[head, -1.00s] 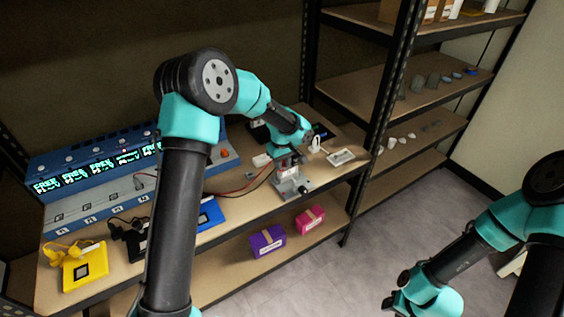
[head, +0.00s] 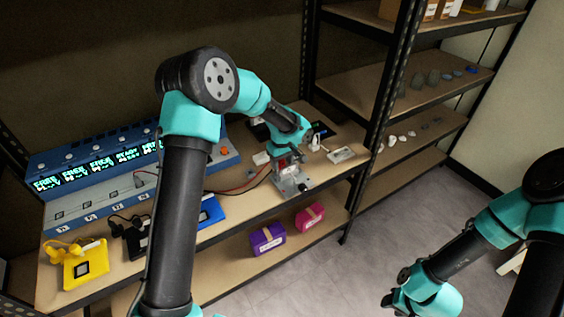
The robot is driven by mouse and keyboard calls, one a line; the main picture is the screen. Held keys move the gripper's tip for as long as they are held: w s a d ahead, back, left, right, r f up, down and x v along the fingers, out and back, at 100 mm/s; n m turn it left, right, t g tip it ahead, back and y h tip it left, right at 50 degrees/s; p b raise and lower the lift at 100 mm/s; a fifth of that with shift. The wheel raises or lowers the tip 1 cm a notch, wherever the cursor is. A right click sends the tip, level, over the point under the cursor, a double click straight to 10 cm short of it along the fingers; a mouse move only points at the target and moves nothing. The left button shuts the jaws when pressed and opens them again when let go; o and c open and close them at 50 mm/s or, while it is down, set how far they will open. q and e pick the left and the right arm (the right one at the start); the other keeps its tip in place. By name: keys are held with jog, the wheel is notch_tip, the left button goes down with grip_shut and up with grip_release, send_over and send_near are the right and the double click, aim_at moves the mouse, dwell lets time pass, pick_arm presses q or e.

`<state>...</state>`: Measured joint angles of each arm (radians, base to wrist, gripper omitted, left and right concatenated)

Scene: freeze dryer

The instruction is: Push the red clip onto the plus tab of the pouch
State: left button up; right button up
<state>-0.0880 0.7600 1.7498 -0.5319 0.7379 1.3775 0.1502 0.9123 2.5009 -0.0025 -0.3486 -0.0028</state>
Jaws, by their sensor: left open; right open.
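My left arm reaches over the shelf top from the left. Its gripper (head: 291,182) is low over the wooden board near the front edge and is open; its fingers are small in the picture. A red wire (head: 246,189) and a dark wire run along the board to the gripper area. The red clip cannot be made out there, and whether it touches the fingers cannot be told. A pale flat piece (head: 342,155) lies right of the gripper; I cannot tell whether it is the pouch. No plus tab can be made out. My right arm is at lower right, its gripper outside the picture.
A blue unit with lit displays (head: 115,158) stands at the back left. A yellow block (head: 85,270) and a blue block (head: 212,212) lie along the front. Purple (head: 267,239) and pink (head: 310,216) boxes sit on the shelf below. A dark post (head: 384,110) stands at right.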

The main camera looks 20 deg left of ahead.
aim_at(282, 161)
pick_arm(q)
notch_tip(282, 161, up, 17)
jog(key=shift+r, duration=0.2)
dwell(0.6)
dwell(0.3)
